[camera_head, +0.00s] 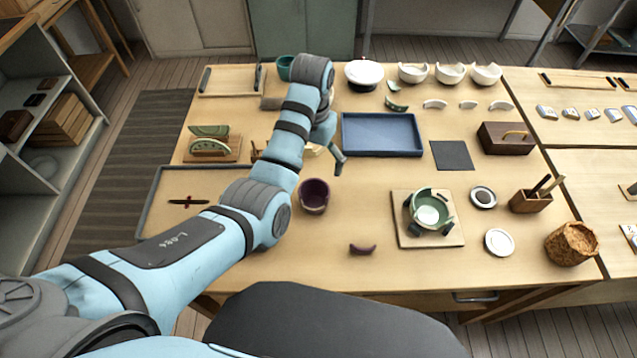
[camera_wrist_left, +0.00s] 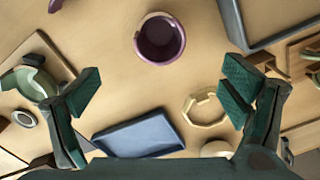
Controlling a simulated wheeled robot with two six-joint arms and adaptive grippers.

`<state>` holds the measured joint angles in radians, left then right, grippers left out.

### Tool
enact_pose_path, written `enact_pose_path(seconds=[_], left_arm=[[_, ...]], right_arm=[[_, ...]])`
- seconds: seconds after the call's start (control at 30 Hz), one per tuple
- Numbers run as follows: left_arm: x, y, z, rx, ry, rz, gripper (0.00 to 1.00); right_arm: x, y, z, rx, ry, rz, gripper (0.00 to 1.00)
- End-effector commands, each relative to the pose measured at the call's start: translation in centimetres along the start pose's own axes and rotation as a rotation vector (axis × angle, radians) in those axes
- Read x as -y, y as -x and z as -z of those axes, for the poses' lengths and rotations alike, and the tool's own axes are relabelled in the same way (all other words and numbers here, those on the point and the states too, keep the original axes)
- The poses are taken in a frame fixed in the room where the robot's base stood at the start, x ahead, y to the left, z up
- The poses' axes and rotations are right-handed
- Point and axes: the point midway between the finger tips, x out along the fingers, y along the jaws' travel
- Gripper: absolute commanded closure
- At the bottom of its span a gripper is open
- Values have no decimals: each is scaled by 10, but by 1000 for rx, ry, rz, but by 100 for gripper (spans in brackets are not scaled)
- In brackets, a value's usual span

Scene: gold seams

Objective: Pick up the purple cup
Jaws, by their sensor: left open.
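The purple cup (camera_head: 313,195) stands upright on the wooden table, just right of my left arm's elbow in the head view. It looks dark inside and chipped or uneven at the rim. In the left wrist view the cup (camera_wrist_left: 160,40) is at the top middle, apart from the fingers. My left gripper (camera_head: 338,162) is beyond the cup in the head view, above the table. In the wrist view the left gripper (camera_wrist_left: 163,90) has its fingers wide apart with nothing between them but table below. My right gripper is not in view.
A curved purple piece (camera_head: 362,249) lies in front of the cup. A blue tray (camera_head: 382,134) is behind to the right. A pale wooden ring (camera_wrist_left: 204,121) lies near the gripper. Table around the cup is mostly clear.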

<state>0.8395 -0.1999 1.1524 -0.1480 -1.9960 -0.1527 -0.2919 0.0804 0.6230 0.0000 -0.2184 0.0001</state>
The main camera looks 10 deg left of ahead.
Motion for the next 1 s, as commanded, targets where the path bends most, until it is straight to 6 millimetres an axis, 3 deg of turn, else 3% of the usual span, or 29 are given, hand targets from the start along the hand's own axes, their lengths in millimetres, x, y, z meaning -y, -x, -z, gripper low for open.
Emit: enact_pose_path(seconds=[0.07, 0.23, 0.4, 0.63, 0.9, 1.0], left_arm=[[-1, -21, -1, 5, -1, -1, 8], [-1, -66, 0, 6, -3, -1, 8], [0, -91, 0, 4, -2, 0, 8], [2, -134, 4, 5, 1, 0, 8], [3, -140, 4, 1, 1, -1, 8], [3, -140, 4, 1, 1, -1, 24]], right_arm=[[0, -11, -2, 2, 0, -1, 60], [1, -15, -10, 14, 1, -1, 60], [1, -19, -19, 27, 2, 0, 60], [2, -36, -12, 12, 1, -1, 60], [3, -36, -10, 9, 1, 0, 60], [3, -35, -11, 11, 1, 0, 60]])
